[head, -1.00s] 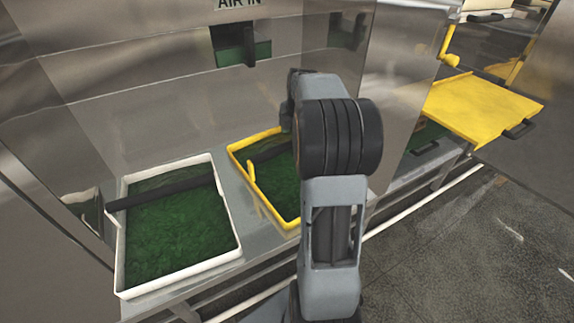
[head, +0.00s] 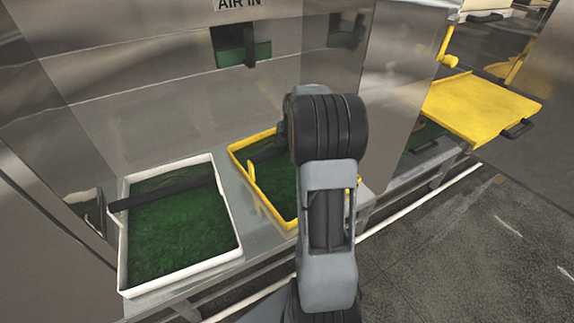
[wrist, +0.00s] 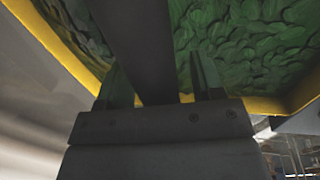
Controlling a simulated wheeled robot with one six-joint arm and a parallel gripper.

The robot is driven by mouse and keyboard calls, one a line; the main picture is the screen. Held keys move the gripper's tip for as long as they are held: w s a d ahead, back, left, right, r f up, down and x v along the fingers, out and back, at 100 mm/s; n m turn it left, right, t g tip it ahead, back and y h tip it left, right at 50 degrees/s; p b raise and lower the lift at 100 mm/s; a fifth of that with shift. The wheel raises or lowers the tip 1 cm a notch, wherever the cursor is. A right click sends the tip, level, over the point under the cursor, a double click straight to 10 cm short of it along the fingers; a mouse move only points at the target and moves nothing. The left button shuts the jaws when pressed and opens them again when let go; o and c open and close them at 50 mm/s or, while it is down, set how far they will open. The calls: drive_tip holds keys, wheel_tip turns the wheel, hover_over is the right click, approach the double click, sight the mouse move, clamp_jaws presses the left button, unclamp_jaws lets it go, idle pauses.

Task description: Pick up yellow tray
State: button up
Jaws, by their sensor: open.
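The yellow tray (head: 253,139) holds green powder and sits on the metal bench in the head view, partly hidden behind my arm. A dark bar crosses over it. In the wrist view the tray's yellow rim (wrist: 265,105) and green contents fill the upper part. My gripper (wrist: 160,75) is at the tray's edge, its two fingers apart. The dark bar (wrist: 138,35) shows between the fingers; I cannot tell whether they touch it. My gripper is hidden by my arm in the head view.
A white tray (head: 122,245) of green powder stands left on the bench (head: 255,238). A steel machine wall (head: 150,100) rises behind. At right is a flat yellow panel (head: 480,105) with a black handle. Floor (head: 450,255) at lower right is clear.

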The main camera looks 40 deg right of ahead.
clamp_jaws()
idle(0.4)
drive_tip(key=shift+r, duration=0.1)
idle(0.8)
